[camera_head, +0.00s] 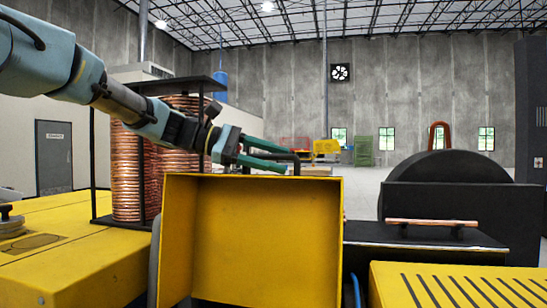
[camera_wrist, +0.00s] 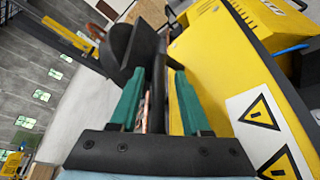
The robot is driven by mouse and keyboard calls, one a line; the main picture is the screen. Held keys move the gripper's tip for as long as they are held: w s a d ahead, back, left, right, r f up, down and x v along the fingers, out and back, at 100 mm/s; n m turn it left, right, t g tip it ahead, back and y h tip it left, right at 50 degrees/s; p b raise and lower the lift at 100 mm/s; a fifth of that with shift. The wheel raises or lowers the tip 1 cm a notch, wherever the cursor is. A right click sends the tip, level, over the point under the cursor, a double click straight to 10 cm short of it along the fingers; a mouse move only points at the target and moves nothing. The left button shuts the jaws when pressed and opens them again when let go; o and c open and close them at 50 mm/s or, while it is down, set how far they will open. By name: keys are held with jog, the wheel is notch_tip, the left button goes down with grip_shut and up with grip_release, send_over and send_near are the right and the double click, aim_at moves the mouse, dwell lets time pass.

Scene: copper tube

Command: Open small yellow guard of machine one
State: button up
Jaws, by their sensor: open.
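The yellow guard (camera_head: 258,240) stands in the middle foreground of the head view, its recessed face towards the camera. A black bar handle (camera_head: 296,163) rises at its top edge. My gripper (camera_head: 287,159) reaches in from the upper left, its green fingers spread just above that edge. In the wrist view my gripper (camera_wrist: 157,72) is open, with a dark bar (camera_wrist: 158,85) showing between its fingers. I cannot tell whether the fingers touch it. A yellow panel (camera_wrist: 220,65) with warning labels (camera_wrist: 258,112) lies to the right there.
Copper coils (camera_head: 128,175) on a black rack stand at left, behind a yellow machine top (camera_head: 60,235). A copper tube (camera_head: 432,222) lies on the dark machine at right. A slotted yellow cover (camera_head: 395,285) is at front right. Open floor (camera_head: 365,185) shows behind.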

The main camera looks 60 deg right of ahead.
grip_shut()
dwell(1.3)
